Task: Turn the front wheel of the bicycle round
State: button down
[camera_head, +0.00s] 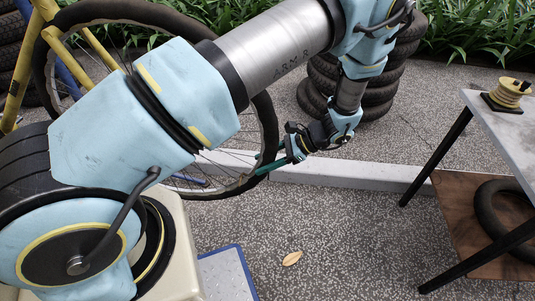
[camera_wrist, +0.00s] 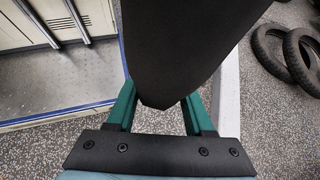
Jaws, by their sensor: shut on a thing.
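The bicycle's front wheel (camera_head: 268,125) stands upright behind my arm in the head view. It has a dark tyre and thin spokes, and my arm hides much of its middle. The yellow frame (camera_head: 22,70) of the bicycle shows at the upper left. My gripper (camera_head: 262,167) is at the lower right of the wheel, with its green fingers on the rim and tyre. In the wrist view, the green fingers of my gripper (camera_wrist: 160,105) lie on either side of the broad dark tyre (camera_wrist: 185,45), shut on it. The tyre hides the fingertips.
A stack of tyres (camera_head: 315,97) stands behind my wrist. A pale kerb (camera_head: 335,173) runs behind the gripper. A table (camera_head: 490,115) with a yellow spool (camera_head: 510,92) stands at the right, a loose tyre on its lower shelf. Speckled ground with a leaf (camera_head: 292,258) is open in front.

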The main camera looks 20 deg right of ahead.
aim_at(245, 185)
jog(key=w+a+f+y+b, duration=0.1)
jog(key=a+f+b, duration=0.1)
jog(key=f+b, duration=0.1)
jog(key=w+a+f+t+y+b, duration=0.1)
jog(key=f+b, duration=0.2)
jog(key=f, duration=0.2)
jog(key=w+a+f+t+y+b, duration=0.1)
jog(key=a+f+y+b, duration=0.1)
jog(key=f+b, duration=0.1)
jog(key=shift+a+f, duration=0.3)
jog(key=shift+f, duration=0.4)
jog(key=shift+w+a+f+y+b, duration=0.4)
jog(key=shift+a+f+y+b, duration=0.15)
jog(key=shift+a, duration=0.15)
jog(key=shift+c, duration=1.5)
grip_release()
jog(key=shift+t, duration=0.3)
jog(key=v, duration=1)
jog(key=shift+d, duration=0.4)
jog(key=shift+r, duration=0.1)
